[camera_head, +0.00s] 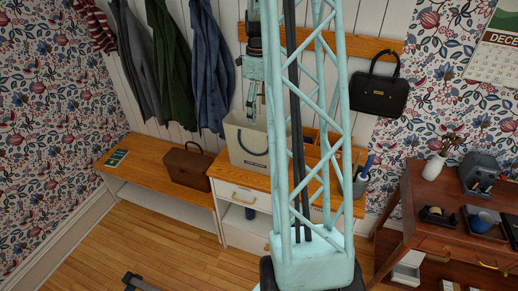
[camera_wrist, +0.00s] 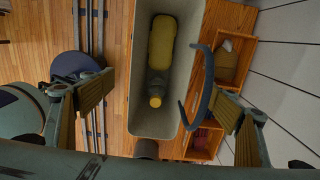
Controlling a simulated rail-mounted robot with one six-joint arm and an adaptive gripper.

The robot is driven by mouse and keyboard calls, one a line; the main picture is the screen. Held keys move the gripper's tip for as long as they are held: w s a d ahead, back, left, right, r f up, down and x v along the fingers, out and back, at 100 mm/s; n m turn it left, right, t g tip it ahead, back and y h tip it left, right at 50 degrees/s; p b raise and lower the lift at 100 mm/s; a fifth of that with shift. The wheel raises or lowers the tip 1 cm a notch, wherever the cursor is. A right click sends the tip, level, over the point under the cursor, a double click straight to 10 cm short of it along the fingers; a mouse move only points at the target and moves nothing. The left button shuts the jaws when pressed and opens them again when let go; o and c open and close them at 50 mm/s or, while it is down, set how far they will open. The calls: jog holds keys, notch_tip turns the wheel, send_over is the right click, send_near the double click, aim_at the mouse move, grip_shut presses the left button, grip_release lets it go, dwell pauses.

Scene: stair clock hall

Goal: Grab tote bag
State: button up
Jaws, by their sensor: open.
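The tote bag (camera_head: 243,146) is cream with dark print and stands upright on the wooden top of a white cabinet. In the wrist view I look down into the open tote bag (camera_wrist: 138,100); a yellow bottle-like item (camera_wrist: 160,55) lies inside it. A dark blue strap handle (camera_wrist: 187,110) arches at its right side, close to my right finger. My gripper (camera_head: 252,106) is open and points down just above the bag's mouth. In the wrist view my gripper (camera_wrist: 163,98) has its fingers spread on either side of the bag. My mast hides the bag's right part.
A brown handbag (camera_head: 188,167) sits on the bench to the left. Coats (camera_head: 170,70) hang behind it. A wooden compartment box (camera_wrist: 232,65) stands close on the bag's right in the wrist view. A black handbag (camera_head: 379,95) hangs from the rail at right.

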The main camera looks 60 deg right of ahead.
aim_at(259, 124)
jog(key=shift+f, duration=0.8)
notch_tip(259, 124, down, 5)
jog(key=shift+f, duration=0.1)
dwell(0.3)
dwell(0.5)
jog(key=c, duration=1.3)
